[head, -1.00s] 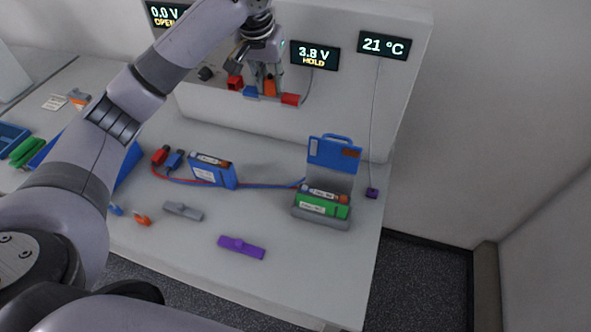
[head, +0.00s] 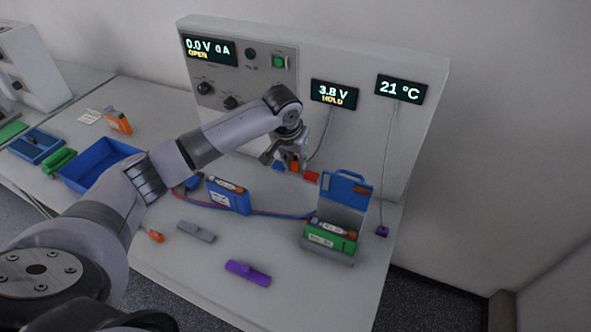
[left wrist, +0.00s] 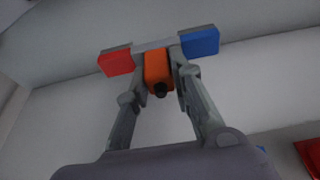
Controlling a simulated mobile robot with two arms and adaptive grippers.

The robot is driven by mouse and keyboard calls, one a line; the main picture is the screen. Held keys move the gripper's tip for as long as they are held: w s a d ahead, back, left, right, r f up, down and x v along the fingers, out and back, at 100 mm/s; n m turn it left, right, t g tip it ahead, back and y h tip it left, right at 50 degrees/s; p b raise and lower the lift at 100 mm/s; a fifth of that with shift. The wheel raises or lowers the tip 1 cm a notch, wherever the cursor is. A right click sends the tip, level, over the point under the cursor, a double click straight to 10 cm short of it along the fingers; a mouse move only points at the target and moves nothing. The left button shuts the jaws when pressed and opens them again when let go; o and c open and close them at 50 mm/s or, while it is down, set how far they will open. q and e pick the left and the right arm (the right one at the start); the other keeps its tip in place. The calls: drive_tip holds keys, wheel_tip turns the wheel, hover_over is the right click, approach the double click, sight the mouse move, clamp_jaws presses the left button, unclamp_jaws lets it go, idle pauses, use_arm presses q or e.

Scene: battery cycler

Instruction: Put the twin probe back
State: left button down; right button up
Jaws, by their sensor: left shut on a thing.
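The twin probe has an orange body (left wrist: 157,68) with a red block (left wrist: 117,63) and a blue block (left wrist: 200,42) at the two ends of a grey bar. My left gripper (head: 292,160) is shut on the orange body, one finger on each side, in front of the upright panel. In the head view the probe's red end (head: 311,177) shows right of the fingers and its blue end left of them. A thin cable runs from near the probe to the 3.8 V HOLD display (head: 334,93). Whether the probe touches anything is unclear. My right gripper is not in view.
A purple piece (head: 247,272) and a grey piece (head: 196,231) lie in front. The front-right table is clear.

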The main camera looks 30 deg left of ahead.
sight(295, 171)
use_arm(q)
drive_tip(key=shift+f+p, duration=0.35)
drive_tip(key=shift+f, duration=2.05)
drive_tip(key=shift+f, duration=0.1)
drive_tip(key=c, duration=1.4)
unclamp_jaws()
drive_tip(key=b+v, duration=0.1)
drive_tip(key=v, duration=1.1)
drive_tip(key=shift+b, duration=0.3)
